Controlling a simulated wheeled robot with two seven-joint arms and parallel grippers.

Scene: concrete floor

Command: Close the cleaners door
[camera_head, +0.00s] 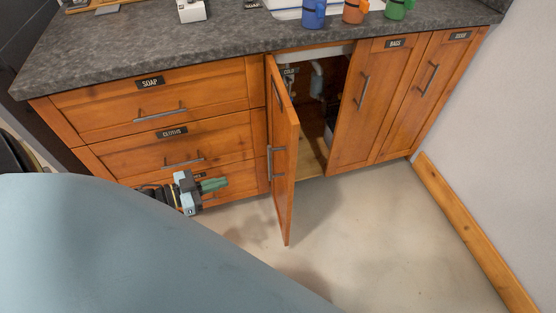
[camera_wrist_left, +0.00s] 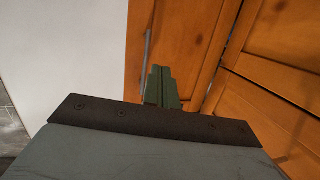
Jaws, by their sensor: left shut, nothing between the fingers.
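The open cabinet door (camera_head: 286,160) stands swung out from the counter front, roughly edge-on to me, with a grey bar handle (camera_head: 271,163) on its left face. Its label is not readable from here. Behind it the cabinet interior (camera_head: 312,110) shows pipes and a dark object. My left gripper (camera_head: 214,184) is low at the left of the door, in front of the bottom drawer, apart from the door. Its green fingers are shut and empty; they also show in the left wrist view (camera_wrist_left: 161,88), with wooden fronts beyond. My right gripper is not in view.
Drawers labelled SOAP (camera_head: 150,100) and CLOTHS (camera_head: 205,140) are left of the opening; a closed BAGS door (camera_head: 362,105) is right. Mugs (camera_head: 355,10) stand on the grey countertop (camera_head: 220,35). Bare concrete floor (camera_head: 370,235) lies right of the open door, up to the wall.

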